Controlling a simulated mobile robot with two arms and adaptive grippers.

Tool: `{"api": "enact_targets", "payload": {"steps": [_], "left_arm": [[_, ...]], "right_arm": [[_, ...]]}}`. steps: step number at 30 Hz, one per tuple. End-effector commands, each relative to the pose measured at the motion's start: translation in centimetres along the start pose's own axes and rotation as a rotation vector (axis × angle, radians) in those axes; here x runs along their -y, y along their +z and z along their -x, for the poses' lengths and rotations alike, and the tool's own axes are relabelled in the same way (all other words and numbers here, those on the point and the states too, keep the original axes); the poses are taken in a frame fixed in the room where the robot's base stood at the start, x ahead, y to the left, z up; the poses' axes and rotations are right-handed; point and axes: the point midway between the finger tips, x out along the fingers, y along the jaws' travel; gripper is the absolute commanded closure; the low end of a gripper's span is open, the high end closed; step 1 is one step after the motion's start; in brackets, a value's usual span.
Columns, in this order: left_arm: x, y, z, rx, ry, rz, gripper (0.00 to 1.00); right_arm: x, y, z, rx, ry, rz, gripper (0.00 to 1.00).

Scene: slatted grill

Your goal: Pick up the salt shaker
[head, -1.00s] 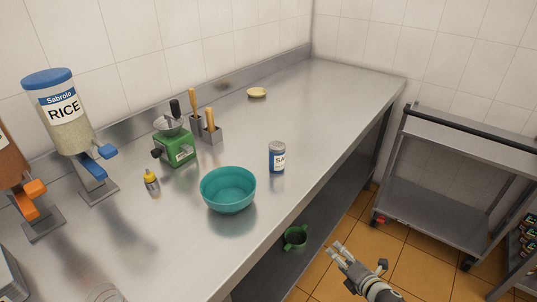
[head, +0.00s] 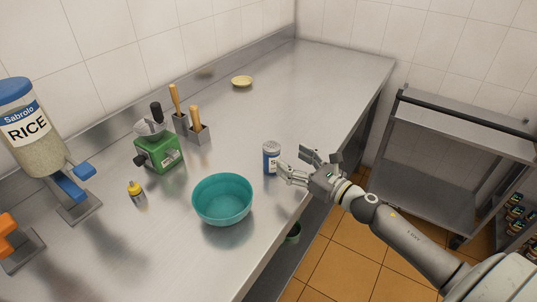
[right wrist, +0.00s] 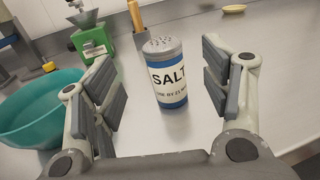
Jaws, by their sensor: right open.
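The salt shaker (head: 271,158) is a blue and white cylinder with a grey perforated top, standing upright on the steel counter. In the right wrist view the salt shaker (right wrist: 168,78) stands ahead, between the two spread fingers, with its SALT label facing me. My right gripper (head: 295,165) is open and empty, just right of the shaker, with its fingers pointing at it. In the right wrist view my right gripper (right wrist: 158,95) shows clear gaps on both sides of the shaker. My left gripper is not in view.
A teal bowl (head: 222,199) stands close to the shaker's left. A green grinder (head: 160,153), a yellow-capped bottle (head: 136,193), utensil holders (head: 198,133) and a rice dispenser (head: 40,135) stand farther left. A small yellow dish (head: 242,81) lies behind. The counter (head: 310,95) is clear behind the shaker.

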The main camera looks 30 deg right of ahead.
Motion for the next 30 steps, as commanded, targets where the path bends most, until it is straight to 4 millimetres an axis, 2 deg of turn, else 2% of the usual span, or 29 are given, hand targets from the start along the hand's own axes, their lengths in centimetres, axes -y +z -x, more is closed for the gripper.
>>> {"api": "enact_targets", "payload": {"steps": [6,10,14,22,30], "left_arm": [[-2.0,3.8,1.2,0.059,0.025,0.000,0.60],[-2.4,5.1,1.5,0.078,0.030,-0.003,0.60],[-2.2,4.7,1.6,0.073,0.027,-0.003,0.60],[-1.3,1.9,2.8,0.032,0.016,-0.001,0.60],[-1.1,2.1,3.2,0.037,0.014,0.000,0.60]], "right_arm": [[0.1,0.2,-2.7,0.002,-0.002,-0.003,0.30],[0.1,0.1,-3.5,0.001,-0.001,-0.003,0.30],[0.0,0.0,-3.9,0.000,-0.001,-0.004,0.30],[0.2,-0.3,-6.9,0.001,-0.002,-0.006,0.30],[0.2,-0.6,-8.9,0.000,-0.001,-0.003,0.30]]}}
